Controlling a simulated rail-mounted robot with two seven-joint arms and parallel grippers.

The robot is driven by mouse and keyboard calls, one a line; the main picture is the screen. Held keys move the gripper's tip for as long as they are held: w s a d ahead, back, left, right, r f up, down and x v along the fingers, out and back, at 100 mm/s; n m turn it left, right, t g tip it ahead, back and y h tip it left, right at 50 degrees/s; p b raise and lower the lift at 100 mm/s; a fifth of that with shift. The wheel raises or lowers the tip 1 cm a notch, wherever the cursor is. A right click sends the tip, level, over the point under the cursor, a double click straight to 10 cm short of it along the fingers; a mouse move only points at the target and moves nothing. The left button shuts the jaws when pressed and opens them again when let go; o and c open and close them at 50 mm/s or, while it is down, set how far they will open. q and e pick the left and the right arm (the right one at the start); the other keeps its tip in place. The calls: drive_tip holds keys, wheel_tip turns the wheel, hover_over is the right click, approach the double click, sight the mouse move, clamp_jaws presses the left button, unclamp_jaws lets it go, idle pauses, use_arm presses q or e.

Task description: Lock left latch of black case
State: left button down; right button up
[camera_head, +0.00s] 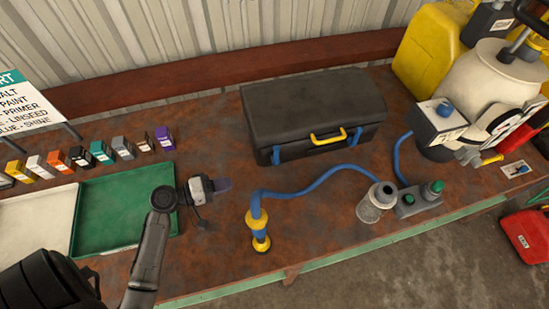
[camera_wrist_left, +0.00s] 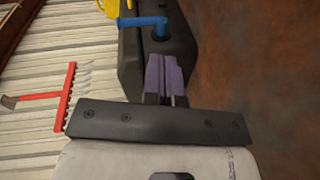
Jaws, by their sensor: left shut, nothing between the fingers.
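The black case (camera_head: 312,105) stands closed on the rusty bench, with a yellow handle (camera_head: 328,137) on its front. Its left latch (camera_head: 276,155) is blue and sits at the front left; the right latch (camera_head: 357,136) is also blue. My left gripper (camera_head: 226,184) is left of and in front of the case, apart from the left latch, with purple fingers shut and empty. In the left wrist view the fingers (camera_wrist_left: 160,75) point toward the case (camera_wrist_left: 175,60) and the blue latch (camera_wrist_left: 145,22). Whether the latch is locked I cannot tell. My right gripper is out of view.
A blue hose (camera_head: 318,180) with a yellow nozzle (camera_head: 259,232) lies before the case. A grey canister (camera_head: 376,203) stands to the right. A green tray (camera_head: 115,212) and several small boxes (camera_head: 102,152) are at left. Bare bench separates the gripper from the case.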

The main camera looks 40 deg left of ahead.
use_arm(q)
drive_tip(key=r+n+t, duration=0.1)
drive_tip(key=w+a+r+n+t, duration=0.1)
drive_tip(key=n, duration=0.1)
drive_tip(key=shift+r, duration=0.2)
drive_tip(key=p, duration=0.2)
approach(275, 154)
drive_tip(key=shift+x, duration=3.7)
drive_tip(key=shift+a+f, duration=0.15)
drive_tip(key=shift+f, duration=0.25)
